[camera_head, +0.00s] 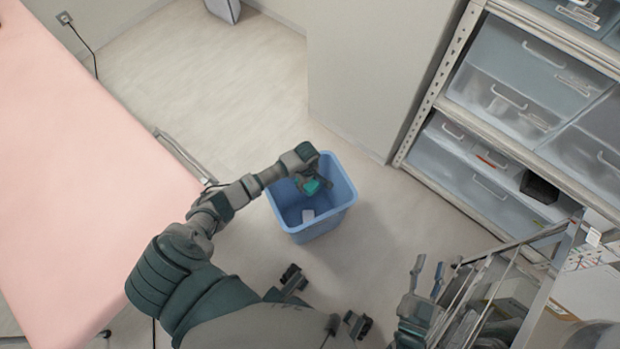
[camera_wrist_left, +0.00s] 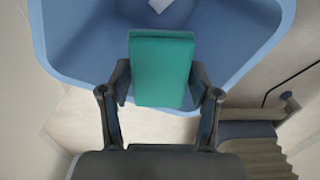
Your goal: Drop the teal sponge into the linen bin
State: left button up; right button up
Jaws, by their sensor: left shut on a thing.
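The teal sponge (camera_head: 313,187) is held between the fingers of my left gripper (camera_head: 318,181), over the opening of the blue linen bin (camera_head: 321,224). In the left wrist view the sponge (camera_wrist_left: 162,68) sits between both fingers of the gripper (camera_wrist_left: 161,90), with the bin (camera_wrist_left: 232,38) beyond and below it. A small white item (camera_head: 307,215) lies inside the bin. It also shows in the left wrist view (camera_wrist_left: 160,4). My right gripper (camera_head: 428,272) is empty, its fingers apart, low at the right beside a metal cart.
A pink treatment bed (camera_head: 70,170) fills the left. Shelving with clear drawers (camera_head: 510,90) stands at the right, and a metal-framed cart (camera_head: 500,285) is at the lower right. A wall (camera_head: 365,60) rises behind the bin. Floor (camera_head: 195,80) is clear at the upper left.

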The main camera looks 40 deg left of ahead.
pick_arm(q)
jog(key=shift+a+f, duration=0.35)
jog(key=shift+a, duration=0.2)
jog(key=shift+a+f, duration=0.3)
jog(key=shift+a, duration=0.2)
jog(key=shift+r, duration=0.1)
jog(key=shift+d, duration=0.2)
jog(key=o, duration=1.1)
jog(key=shift+d, duration=0.25)
jog(key=shift+c, duration=0.2)
jog(key=shift+o, duration=0.8)
jog(key=shift+d+r, duration=0.2)
jog(key=shift+d, duration=0.1)
jog(key=shift+a, duration=0.4)
notch_tip(320, 180, up, 12)
jog(key=shift+d+f, duration=0.15)
pick_arm(e)
jog(key=shift+a+r+t, duration=0.15)
jog(key=shift+a+r, duration=0.1)
jog(key=shift+a, duration=0.3)
jog(key=shift+a+r+t, duration=0.15)
jog(key=shift+a+r, duration=0.1)
jog(key=shift+a, duration=0.25)
